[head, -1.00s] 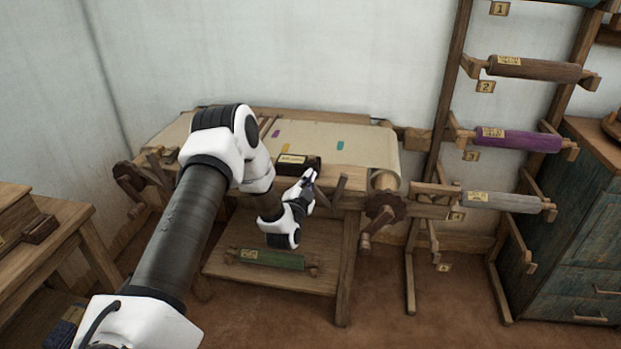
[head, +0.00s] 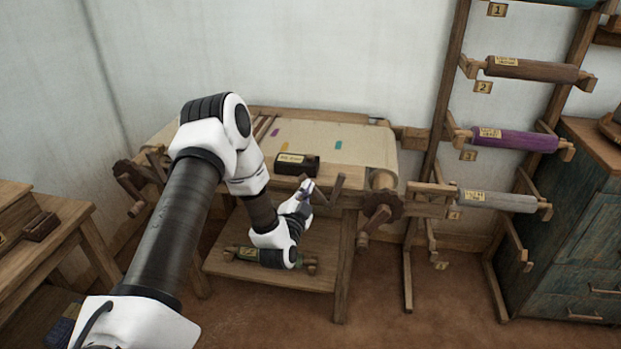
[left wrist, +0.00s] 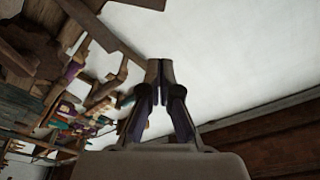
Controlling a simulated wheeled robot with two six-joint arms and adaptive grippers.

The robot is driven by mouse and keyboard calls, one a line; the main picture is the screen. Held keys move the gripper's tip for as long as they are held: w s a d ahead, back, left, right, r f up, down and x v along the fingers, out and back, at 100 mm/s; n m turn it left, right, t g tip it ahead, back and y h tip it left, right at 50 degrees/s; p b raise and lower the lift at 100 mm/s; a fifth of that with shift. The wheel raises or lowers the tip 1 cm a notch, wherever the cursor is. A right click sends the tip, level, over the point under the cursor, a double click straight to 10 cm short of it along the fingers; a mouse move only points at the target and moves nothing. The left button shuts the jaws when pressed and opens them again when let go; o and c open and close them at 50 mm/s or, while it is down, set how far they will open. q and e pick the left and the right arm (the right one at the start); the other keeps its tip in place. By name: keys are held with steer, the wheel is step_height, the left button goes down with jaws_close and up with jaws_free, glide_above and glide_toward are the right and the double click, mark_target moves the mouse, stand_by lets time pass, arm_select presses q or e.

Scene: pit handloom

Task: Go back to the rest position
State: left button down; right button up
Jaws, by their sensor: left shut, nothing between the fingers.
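My left arm reaches in from the lower left in the head view. My left gripper (head: 306,189) is in front of the loom (head: 345,224), near its front edge. It also shows in the left wrist view (left wrist: 160,68), with its fingers together and nothing between them. The wrist above the lower shelf partly hides a green roller (head: 243,253) lying there. My right gripper does not show.
A dark labelled block (head: 311,166) sits on the cloth (head: 365,148). A rack at the right holds a brown roller (head: 535,70), a purple roller (head: 515,140) and a grey roller (head: 500,202). A blue chest (head: 580,240) stands right. A wooden table (head: 75,222) stands left.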

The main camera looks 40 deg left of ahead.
arm_select(q)
steer(key=shift+s+d+r, duration=0.1)
steer(key=shift+s+d, duration=0.4)
steer(key=shift+s, duration=0.1)
